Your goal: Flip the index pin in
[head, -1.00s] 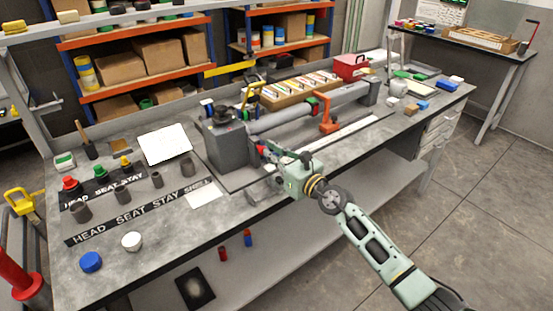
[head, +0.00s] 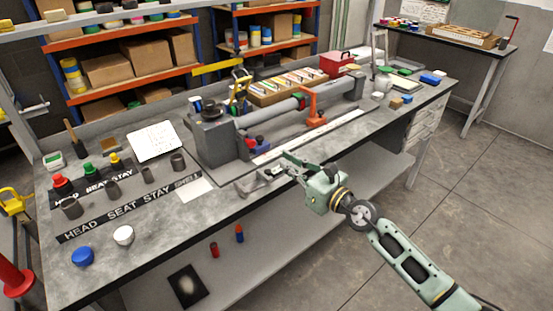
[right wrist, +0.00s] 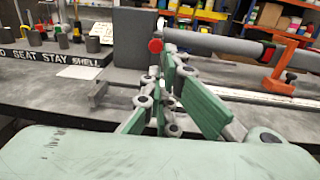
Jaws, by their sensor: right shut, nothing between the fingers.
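A grey lathe-like fixture with a block-shaped headstock (head: 217,143) and a long grey tube stands on the workbench (head: 330,155). The red knob also shows in the right wrist view (right wrist: 155,45), just beyond my fingers. I cannot tell for sure which part is the index pin or how it is set. My right gripper (head: 277,167) is shut and empty, in front of the headstock near the bench's front edge, apart from the knob. My left gripper is out of view.
An orange clamp (head: 312,105) stands along the tube. A grey bracket (head: 247,186) juts at the bench edge left of my gripper. Labelled strips, dark cups and coloured caps fill the left side. A blue cap (head: 82,256) and white cap (head: 123,235) lie in front.

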